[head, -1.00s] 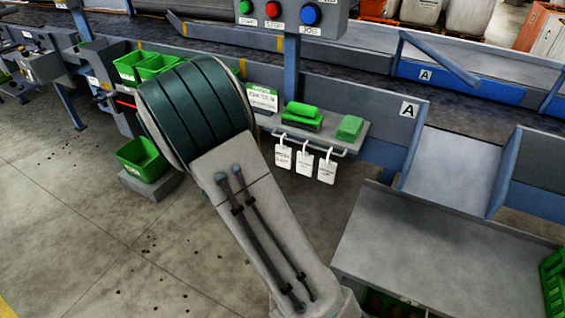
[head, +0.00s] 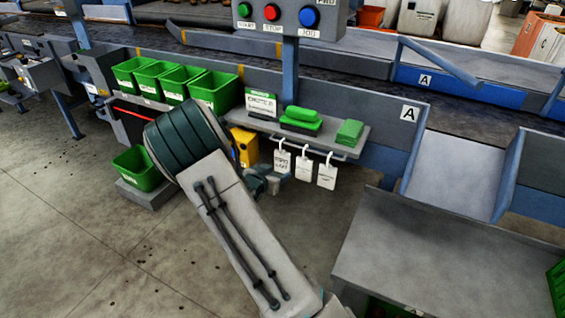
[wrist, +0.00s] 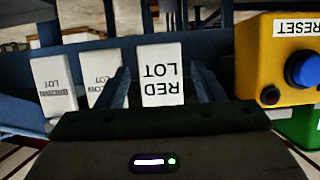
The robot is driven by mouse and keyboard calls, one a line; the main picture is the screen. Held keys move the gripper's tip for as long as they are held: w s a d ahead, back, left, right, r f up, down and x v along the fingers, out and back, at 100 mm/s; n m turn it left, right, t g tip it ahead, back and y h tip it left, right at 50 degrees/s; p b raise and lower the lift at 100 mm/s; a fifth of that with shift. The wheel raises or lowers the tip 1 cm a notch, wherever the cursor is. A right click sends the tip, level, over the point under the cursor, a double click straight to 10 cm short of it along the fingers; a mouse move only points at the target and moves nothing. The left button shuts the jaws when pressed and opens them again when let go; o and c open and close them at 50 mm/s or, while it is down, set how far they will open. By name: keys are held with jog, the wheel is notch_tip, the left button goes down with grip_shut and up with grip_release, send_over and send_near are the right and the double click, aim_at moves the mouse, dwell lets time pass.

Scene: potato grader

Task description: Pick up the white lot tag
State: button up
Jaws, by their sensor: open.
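Three white lot tags hang from the rail under the shelf: a left tag (head: 282,162), a middle tag (head: 304,165) and a right tag (head: 327,173). The wrist view is upside down. There, the tag printed RED LOT (wrist: 162,85) stands between my fingers, and the middle tag (wrist: 97,92) is partly behind one finger. The outer tag (wrist: 54,84) has small lettering too blurred to read fully. My gripper (wrist: 161,70) is open, its fingers to either side of the RED LOT tag. In the head view my gripper (head: 266,182) is just below and left of the tags.
A yellow box with a blue RESET button (wrist: 300,68) is close beside my gripper. Green blocks (head: 302,118) and a sign (head: 261,103) sit on the shelf (head: 340,146) above. Green bins (head: 216,92) stand left. A grey table (head: 430,250) is at right; floor in front is open.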

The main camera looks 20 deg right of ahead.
aim_at(282, 168)
jog(key=x, duration=0.4)
jog(key=shift+w+d+f+b, duration=0.1)
jog(key=shift+d+f+b, duration=0.05)
jog(key=shift+d+b, duration=0.15)
jog(key=shift+a, duration=0.1)
jog(key=c, duration=0.8)
jog(key=shift+o, duration=0.2)
